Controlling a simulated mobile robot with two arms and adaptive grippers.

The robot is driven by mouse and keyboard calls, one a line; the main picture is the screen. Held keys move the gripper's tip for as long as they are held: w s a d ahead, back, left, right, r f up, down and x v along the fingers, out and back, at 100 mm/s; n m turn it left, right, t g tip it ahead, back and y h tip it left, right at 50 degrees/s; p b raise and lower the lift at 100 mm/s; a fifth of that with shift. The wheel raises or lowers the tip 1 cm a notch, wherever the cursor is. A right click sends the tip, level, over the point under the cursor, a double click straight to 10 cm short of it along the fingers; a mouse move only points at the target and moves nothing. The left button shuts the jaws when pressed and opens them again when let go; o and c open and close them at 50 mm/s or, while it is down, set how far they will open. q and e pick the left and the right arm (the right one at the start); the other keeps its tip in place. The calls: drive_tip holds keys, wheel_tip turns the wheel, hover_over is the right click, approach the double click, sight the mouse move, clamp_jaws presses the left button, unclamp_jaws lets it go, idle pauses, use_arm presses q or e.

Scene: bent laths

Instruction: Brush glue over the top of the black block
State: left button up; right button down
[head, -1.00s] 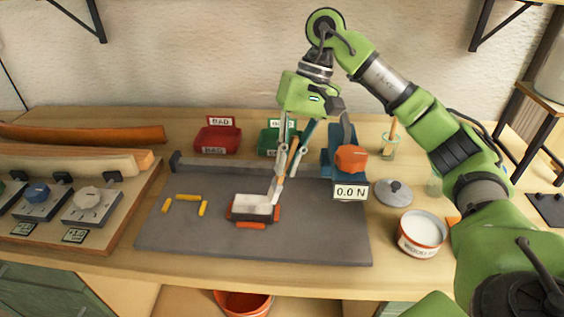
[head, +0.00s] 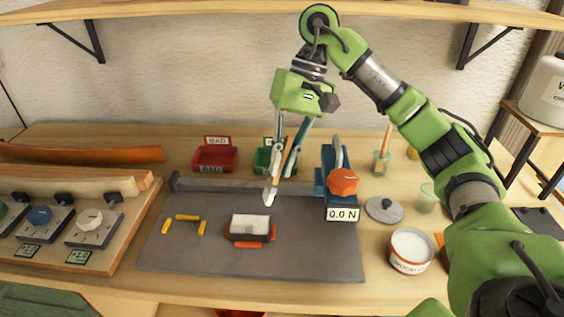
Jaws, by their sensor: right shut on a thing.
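The black block (head: 246,238) lies on the grey mat (head: 190,258). Its front side is dark and most of its top is covered by a white layer (head: 250,223). Orange-red pieces sit at its front and right side. My right gripper (head: 283,165) is shut on the brush (head: 271,189), which hangs bristles down. The pale brush tip is behind and a little right of the block, apparently clear of it. The glue pot (head: 410,252), full of white glue, stands open at right, its grey lid (head: 384,209) behind it. My left gripper is out of view.
A blue device (head: 334,172) with an orange knob and a "0.0 N" display stands right of the brush. Red (head: 214,159) and green (head: 262,160) bins are behind. Yellow pieces (head: 187,218) lie left of the block. A glass (head: 381,162) holds a stick. The mat's front is clear.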

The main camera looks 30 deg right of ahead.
wheel_tip(320, 180, up, 3)
drive_tip(key=p, duration=0.3)
drive_tip(key=shift+f, duration=0.1)
idle(0.3)
idle(0.5)
